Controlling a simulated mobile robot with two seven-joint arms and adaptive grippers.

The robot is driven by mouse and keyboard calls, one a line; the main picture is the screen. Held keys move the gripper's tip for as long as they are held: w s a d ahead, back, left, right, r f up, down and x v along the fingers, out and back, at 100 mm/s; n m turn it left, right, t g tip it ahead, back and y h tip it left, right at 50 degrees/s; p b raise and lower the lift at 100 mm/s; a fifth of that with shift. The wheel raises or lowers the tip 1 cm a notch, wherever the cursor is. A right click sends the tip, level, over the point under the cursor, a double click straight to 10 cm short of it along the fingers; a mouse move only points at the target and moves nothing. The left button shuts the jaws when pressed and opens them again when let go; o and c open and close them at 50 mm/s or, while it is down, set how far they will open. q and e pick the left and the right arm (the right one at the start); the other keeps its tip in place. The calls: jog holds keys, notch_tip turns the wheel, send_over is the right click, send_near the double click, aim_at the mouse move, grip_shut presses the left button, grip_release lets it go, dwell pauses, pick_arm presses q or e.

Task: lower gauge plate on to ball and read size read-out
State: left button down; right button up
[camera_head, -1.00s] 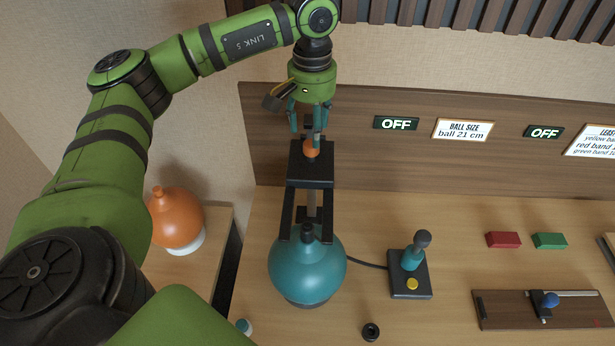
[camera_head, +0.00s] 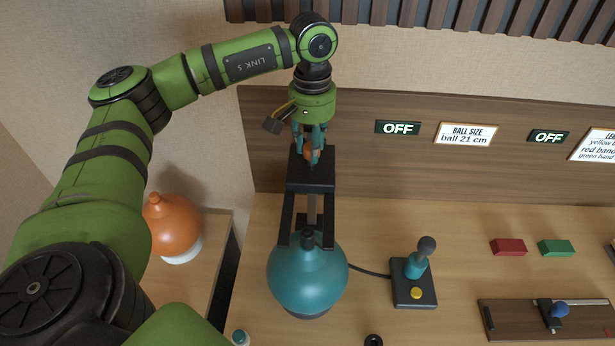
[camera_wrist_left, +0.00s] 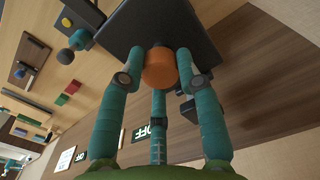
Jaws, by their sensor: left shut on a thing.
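The teal ball (camera_head: 307,273) with a dark neck on top rests at the front of the gauge. The gauge plate's black frame (camera_head: 286,215) stands above and behind it, with two arms reaching toward the ball's neck. Its black top block (camera_head: 322,186) carries an orange knob (camera_wrist_left: 160,70). My left gripper (camera_head: 310,156) comes from above and is shut on this knob, with its teal fingers around it in the left wrist view. The read-out (camera_head: 397,128) shows OFF, beside a sign (camera_head: 466,134) reading "BALL SIZE ball 21 cm". My right gripper is out of view.
A joystick box (camera_head: 414,286) with a yellow button stands right of the ball, with a cable. Red (camera_head: 508,247) and green (camera_head: 556,248) blocks and a slide board (camera_head: 510,317) lie further right. An orange ball (camera_head: 174,226) sits on a side table. A second display (camera_head: 548,136) reads OFF.

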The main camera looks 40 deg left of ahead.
aim_at(312, 165)
pick_arm(q)
jog(key=shift+f, duration=0.2)
jog(key=shift+f+b, duration=1.25)
jog(key=shift+f, duration=0.1)
jog(key=shift+w+f+b, duration=0.1)
jog(key=shift+f+b, duration=1.15)
jog(key=shift+f, duration=0.15)
jog(key=shift+f+b, duration=1.2)
jog(key=shift+f, duration=0.35)
